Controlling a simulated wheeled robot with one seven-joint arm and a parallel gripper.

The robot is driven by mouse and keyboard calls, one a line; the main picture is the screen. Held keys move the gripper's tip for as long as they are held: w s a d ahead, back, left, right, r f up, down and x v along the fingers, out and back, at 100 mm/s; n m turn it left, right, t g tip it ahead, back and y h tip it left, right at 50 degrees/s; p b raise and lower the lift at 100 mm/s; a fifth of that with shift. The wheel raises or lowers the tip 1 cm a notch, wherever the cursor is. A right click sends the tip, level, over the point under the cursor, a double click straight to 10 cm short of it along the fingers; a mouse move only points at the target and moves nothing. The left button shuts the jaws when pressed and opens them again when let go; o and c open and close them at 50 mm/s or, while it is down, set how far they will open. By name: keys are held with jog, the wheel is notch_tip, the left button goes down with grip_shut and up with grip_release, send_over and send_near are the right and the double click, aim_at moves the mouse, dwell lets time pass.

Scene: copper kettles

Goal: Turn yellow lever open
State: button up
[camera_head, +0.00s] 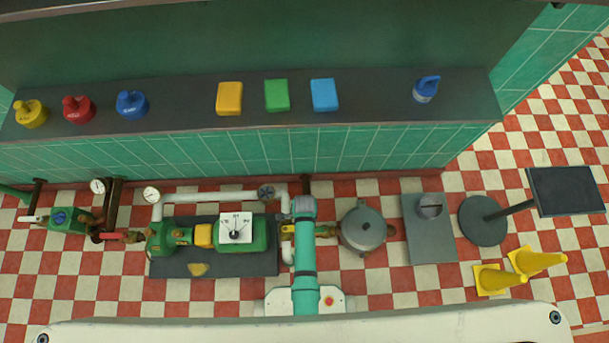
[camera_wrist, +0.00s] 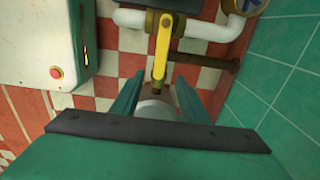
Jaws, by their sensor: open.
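The yellow lever (camera_wrist: 161,48) shows in the wrist view on a brass valve in a white pipe (camera_wrist: 130,18). It runs from the valve down the picture, and its near end appears between my fingertips. My gripper (camera_wrist: 158,88) is open, with one green finger on each side of that end; I cannot tell whether either touches it. In the head view my arm covers most of the valve, and only a bit of yellow (camera_head: 287,229) shows left of the arm. My fingers are hidden there.
A green pump (camera_head: 240,236) with a white dial stands left of my arm, and a grey round vessel (camera_head: 363,228) right of it. Yellow cones (camera_head: 493,279) and a stand (camera_head: 483,220) are farther right. A dark shelf (camera_head: 380,105) runs behind. A white box (camera_wrist: 50,40) shows in the wrist view.

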notch_tip(320, 180, down, 11)
jog(key=shift+r, duration=0.2)
dwell(0.4)
grip_shut()
